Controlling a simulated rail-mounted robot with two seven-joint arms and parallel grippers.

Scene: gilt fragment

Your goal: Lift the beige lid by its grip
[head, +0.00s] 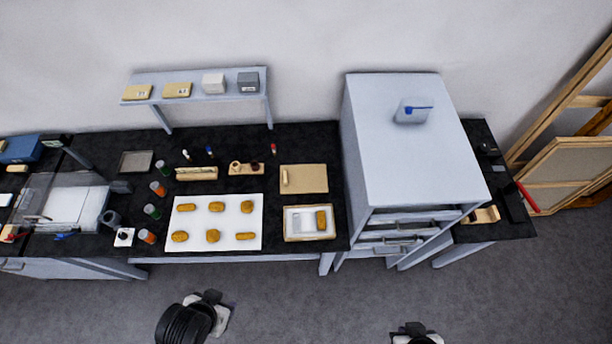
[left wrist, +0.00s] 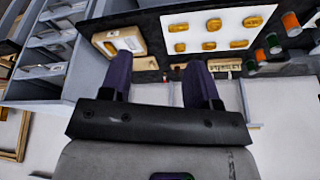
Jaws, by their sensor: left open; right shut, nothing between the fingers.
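The beige lid (head: 308,178) is a flat rectangular board lying on the black bench. A pale bar-like grip (head: 284,178) stands near its left edge. Just in front of it is an open tray (head: 310,237) with a gilt piece (head: 321,219) inside. My left gripper (head: 212,305) is in front of the bench, well away from the lid. In the left wrist view its two dark fingers (left wrist: 158,62) are apart with nothing held. Only a small part of my right gripper (head: 415,331) shows at the bottom edge; its fingers are not clear.
A white sheet (head: 190,225) with several gilt pieces lies left of the tray. A tall grey cabinet (head: 410,150) is close to the lid's right. A raised shelf (head: 200,90) is behind. The floor in front is free.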

